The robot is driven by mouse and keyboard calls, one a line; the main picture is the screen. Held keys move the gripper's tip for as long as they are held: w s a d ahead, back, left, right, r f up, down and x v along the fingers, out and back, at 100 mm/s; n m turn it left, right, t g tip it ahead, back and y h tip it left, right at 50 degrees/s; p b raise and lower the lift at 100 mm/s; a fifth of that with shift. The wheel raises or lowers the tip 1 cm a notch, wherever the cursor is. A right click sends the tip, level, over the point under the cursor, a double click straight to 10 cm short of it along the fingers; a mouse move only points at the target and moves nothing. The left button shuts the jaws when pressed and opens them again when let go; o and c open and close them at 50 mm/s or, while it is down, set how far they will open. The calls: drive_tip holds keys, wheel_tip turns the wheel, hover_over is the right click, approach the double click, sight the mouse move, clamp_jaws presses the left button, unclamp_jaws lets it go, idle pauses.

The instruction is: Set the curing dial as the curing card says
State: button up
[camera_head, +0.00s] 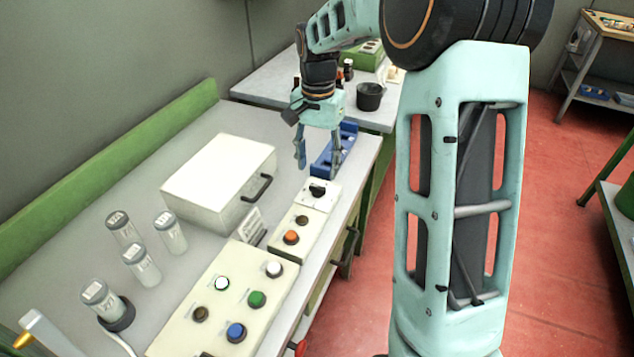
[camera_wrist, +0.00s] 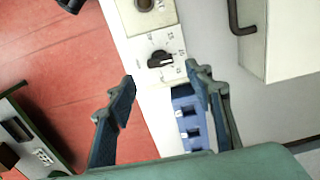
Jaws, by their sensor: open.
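The curing dial (camera_head: 317,190) is a black knob on a white plate at the far end of a cream control box. My gripper (camera_head: 318,166) is open and empty above the bench, pointing down near the dial. In the wrist view the dial shows between the lines of the two fingers (camera_wrist: 160,76), apart from both. A small white card (camera_head: 251,224) with print, perhaps the curing card, stands beside the white box; its text is unreadable.
A blue rack (camera_head: 323,165) sits just beyond the dial. A white box (camera_head: 215,175) with a dark handle stands left. An orange button (camera_head: 291,237) and a larger panel with several buttons (camera_head: 205,335) lie nearer. Several labelled jars (camera_head: 142,265) stand at left.

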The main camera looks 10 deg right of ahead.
sight(317, 186)
wheel_tip(317, 186, down, 6)
drive_tip(key=shift+f, duration=0.1)
drive_tip(key=shift+c, duration=0.3)
drive_tip(key=c, duration=1.1)
